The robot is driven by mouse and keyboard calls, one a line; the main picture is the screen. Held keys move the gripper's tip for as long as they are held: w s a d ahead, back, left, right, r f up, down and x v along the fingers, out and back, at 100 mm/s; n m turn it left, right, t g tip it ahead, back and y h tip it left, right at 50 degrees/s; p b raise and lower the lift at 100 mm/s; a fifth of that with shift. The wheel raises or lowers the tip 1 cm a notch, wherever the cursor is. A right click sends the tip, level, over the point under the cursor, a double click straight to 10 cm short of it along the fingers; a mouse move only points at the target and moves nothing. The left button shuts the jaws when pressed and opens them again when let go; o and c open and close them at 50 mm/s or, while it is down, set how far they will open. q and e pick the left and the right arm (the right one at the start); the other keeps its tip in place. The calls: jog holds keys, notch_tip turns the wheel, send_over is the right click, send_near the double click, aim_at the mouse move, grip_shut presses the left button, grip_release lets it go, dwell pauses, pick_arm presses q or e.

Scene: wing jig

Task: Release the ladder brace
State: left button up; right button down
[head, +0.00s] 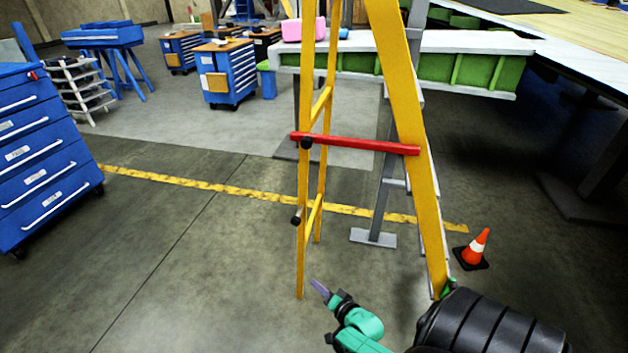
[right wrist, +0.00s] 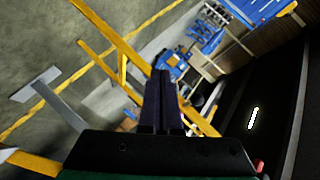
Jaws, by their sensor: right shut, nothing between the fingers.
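The red ladder brace (head: 362,145) spans roughly level between the two legs of the yellow stepladder (head: 409,110) in the head view. Its left end is at the thinner rear frame, by a dark round knob (head: 306,143); its right end meets the wide front rail. A second dark knob (head: 297,221) is lower on the rear frame. The ladder stands spread. My right gripper (head: 320,288) is low in front of the ladder, below the brace and apart from it. In the right wrist view its dark fingers (right wrist: 165,75) are together and empty, with yellow ladder bars beyond. My left gripper is not in view.
A green and white wing section (head: 440,68) lies behind the ladder, with a grey stand foot (head: 373,238) below. An orange cone (head: 475,247) stands right of the ladder. A blue drawer cabinet (head: 45,150) is at the left. The floor between cabinet and ladder is clear.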

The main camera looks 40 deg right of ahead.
pick_arm(q)
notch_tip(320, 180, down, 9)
jog(key=b, duration=0.6)
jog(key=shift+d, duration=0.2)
pick_arm(e)
jog(key=w+d+r+m+t+h, duration=0.1)
jog(key=d+r+m+t+h, duration=0.1)
jog(key=r+m, duration=0.4)
jog(key=w+d+r+m+t+h, duration=0.1)
jog(key=d+r+m+t+h, duration=0.2)
jog(key=r+m, duration=0.4)
jog(key=w+d+r+m+t+h, duration=0.2)
jog(key=r+m, duration=0.4)
jog(key=r, duration=0.7)
jog(key=t+h, duration=0.1)
jog(key=h, duration=0.1)
jog(key=shift+d+r+m+t+h, duration=0.3)
jog(key=shift+r+m+t, duration=0.05)
jog(key=shift+m+t, duration=0.05)
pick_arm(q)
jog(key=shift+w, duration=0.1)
